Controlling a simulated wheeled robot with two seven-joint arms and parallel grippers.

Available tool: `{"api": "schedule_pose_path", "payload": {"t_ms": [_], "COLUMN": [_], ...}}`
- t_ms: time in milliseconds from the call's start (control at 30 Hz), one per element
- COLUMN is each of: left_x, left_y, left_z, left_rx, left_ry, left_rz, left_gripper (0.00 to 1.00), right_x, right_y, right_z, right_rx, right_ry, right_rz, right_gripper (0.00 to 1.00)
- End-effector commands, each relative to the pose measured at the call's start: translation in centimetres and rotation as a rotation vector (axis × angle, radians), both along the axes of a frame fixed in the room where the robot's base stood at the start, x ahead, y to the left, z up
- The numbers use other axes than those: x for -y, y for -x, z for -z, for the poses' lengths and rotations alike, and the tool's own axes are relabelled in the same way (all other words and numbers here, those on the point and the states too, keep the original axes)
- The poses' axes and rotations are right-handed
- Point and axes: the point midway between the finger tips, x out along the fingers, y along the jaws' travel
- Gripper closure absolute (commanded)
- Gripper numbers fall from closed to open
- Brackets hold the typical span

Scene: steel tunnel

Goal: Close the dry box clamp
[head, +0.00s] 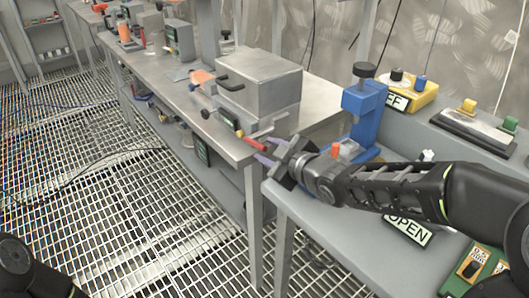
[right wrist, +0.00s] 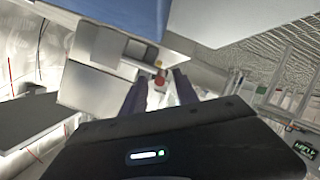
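The dry box (head: 262,82), a grey steel box with a black handle on its front, stands on the near end of the left bench. At its near front corner a clamp with a red lever (head: 253,143) sticks out toward the bench edge. My right gripper (head: 267,151) is close to the red lever end, with its two purple fingers apart. In the right wrist view the red lever end (right wrist: 159,81) shows between and beyond the open fingers (right wrist: 160,92); contact cannot be told. The box (right wrist: 88,83) is to the left there. My left gripper is out of view.
A blue press-like stand (head: 361,108) is just behind my right forearm on the right bench. An OPEN sign (head: 408,229) and a green switch box (head: 474,264) lie below the arm. A yellow box (head: 413,93) is behind. The grated floor at left is largely clear.

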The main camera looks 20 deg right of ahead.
Motion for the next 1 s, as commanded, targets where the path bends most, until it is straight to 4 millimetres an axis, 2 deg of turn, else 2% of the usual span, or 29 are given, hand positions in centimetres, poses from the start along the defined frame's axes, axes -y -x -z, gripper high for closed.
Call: {"api": "schedule_pose_path", "payload": {"t_ms": [100, 200, 467, 900, 1000], "left_x": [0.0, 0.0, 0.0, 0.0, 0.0], "left_y": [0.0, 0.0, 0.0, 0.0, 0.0], "left_z": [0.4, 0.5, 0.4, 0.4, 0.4], "left_rx": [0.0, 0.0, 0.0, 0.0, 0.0], "left_ry": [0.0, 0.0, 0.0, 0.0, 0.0], "left_rz": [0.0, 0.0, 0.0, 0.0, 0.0], "left_gripper": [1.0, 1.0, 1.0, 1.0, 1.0], "right_x": [-0.3, -0.5, -0.5, -0.5, -0.5], "right_y": [-1.3, -1.8, -1.9, -1.9, -1.9], "right_z": [0.6, 0.7, 0.6, 0.6, 0.6], "right_rx": [0.0, 0.0, 0.001, 0.0, 0.0], "right_ry": [0.0, 0.0, 0.0, 0.0, 0.0], "right_rz": [0.0, 0.0, 0.001, 0.0, 0.0], "right_gripper": [0.64, 0.64, 0.64, 0.99, 1.0]}}
